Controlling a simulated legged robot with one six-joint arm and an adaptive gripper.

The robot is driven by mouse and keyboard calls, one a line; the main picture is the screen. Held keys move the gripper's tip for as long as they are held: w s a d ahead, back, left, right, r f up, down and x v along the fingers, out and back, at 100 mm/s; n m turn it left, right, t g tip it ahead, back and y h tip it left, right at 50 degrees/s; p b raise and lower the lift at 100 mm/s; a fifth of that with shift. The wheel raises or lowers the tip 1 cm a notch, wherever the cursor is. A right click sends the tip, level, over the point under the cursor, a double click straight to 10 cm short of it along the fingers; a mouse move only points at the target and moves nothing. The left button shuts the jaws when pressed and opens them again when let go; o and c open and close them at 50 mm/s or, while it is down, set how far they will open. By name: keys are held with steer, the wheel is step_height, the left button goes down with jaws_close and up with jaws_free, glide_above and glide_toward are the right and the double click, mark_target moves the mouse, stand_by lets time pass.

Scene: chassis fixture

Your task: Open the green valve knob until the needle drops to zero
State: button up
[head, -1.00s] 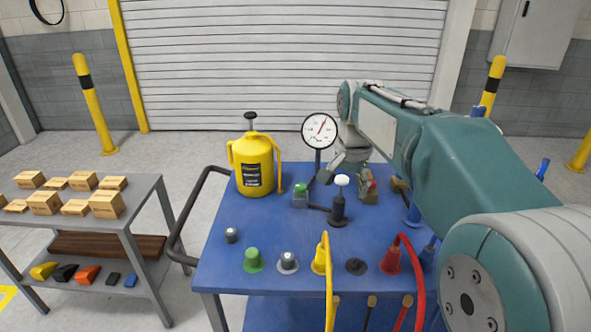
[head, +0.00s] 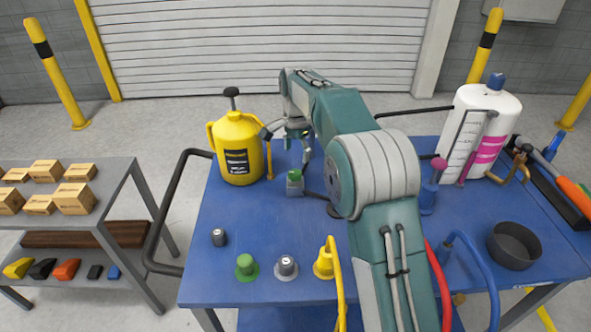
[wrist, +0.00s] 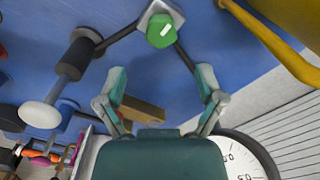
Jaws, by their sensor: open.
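The green valve knob (head: 294,175) sits on a small grey block on the blue cart (head: 225,275), right of the yellow can. In the wrist view the green knob (wrist: 160,33) shows a white mark on its top, beyond the fingertips. My gripper (head: 287,145) is above and close to the knob, apart from it. In the wrist view my gripper (wrist: 162,75) has its fingers spread with nothing between them. Part of the gauge dial (wrist: 243,158) shows at the bottom right of the wrist view; its needle is not visible. My arm hides the gauge in the head view.
The yellow can (head: 238,165) stands close left of my gripper. A black post with a white cap (wrist: 40,115) stands left of the knob in the wrist view. Colored caps and hoses line the cart's front. A white tank (head: 480,140) stands at the right.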

mark_target(295, 172)
steer(key=f, duration=0.6)
steer(key=shift+a, duration=0.3)
steer(key=shift+d+f, duration=0.1)
steer(key=shift+f, duration=0.4)
steer(key=c, duration=1.1)
